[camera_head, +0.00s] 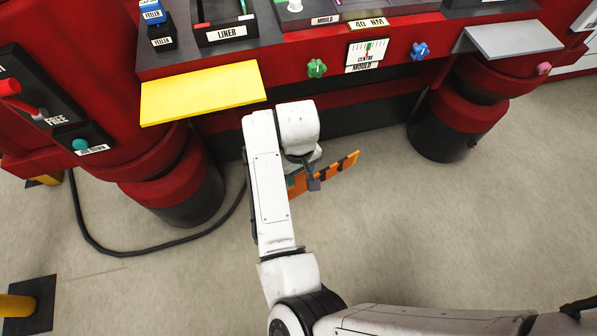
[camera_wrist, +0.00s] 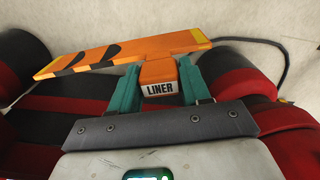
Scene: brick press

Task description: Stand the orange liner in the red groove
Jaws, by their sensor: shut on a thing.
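The orange liner (camera_head: 342,172) is a long flat orange bar with black slanted stripes. It sticks out to the right of my gripper (camera_head: 302,180), in front of the press and above the floor. In the wrist view the liner (camera_wrist: 120,57) is tilted, and its block handle labelled LINER (camera_wrist: 160,87) sits between the teal fingers of my gripper (camera_wrist: 160,75), which are shut on it. A black tray labelled LINER (camera_head: 226,33) on the red bench has a thin red strip (camera_head: 202,26) at its left and a green mark at its right. The tray is cut off at the top, so I cannot tell its groove clearly.
A yellow shelf (camera_head: 203,92) and a grey shelf (camera_head: 513,40) jut from the red bench front. Green (camera_head: 316,68) and blue (camera_head: 420,51) knobs flank a gauge (camera_head: 367,50). Blue and black feeler blocks (camera_head: 152,12) stand left of the tray. A cable (camera_head: 150,250) crosses the floor.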

